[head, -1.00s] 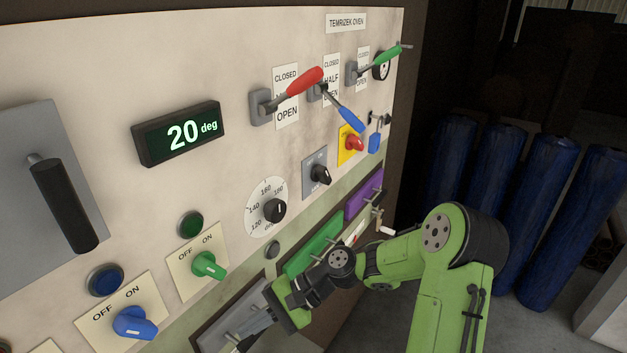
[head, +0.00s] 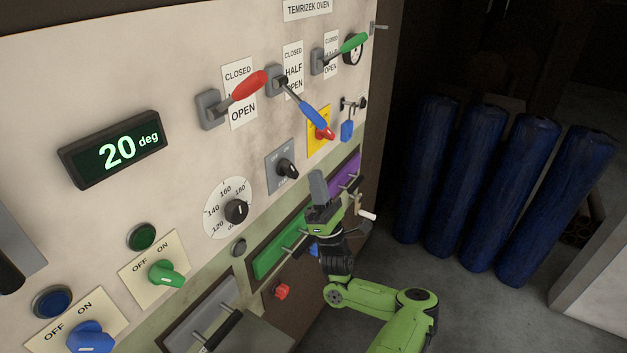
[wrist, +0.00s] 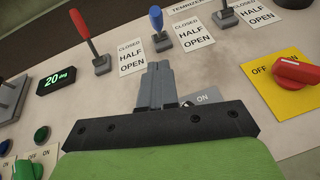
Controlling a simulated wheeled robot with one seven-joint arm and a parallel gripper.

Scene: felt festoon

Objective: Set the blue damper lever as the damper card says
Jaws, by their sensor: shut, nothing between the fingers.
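The blue damper lever (head: 313,117) is the middle of three levers on the oven panel. In the head view its handle slants down to the right, lower than the red and green handles. A label (head: 293,70) reading CLOSED, HALF, OPEN is beside it, partly covered in the head view. The wrist view shows the blue handle (wrist: 156,18) and its full label (wrist: 193,30). My gripper (head: 318,185) is shut and empty, pointing up below the blue lever and apart from it. Its fingertips also show in the wrist view (wrist: 158,70). I cannot make out a damper card.
The red lever (head: 249,86) is left of the blue one, and the green lever (head: 347,46) is right. A red switch on a yellow plate (head: 316,143) sits behind the blue handle's tip. Blue cylinders (head: 480,190) stand at the right. Drawer handles project from the panel below.

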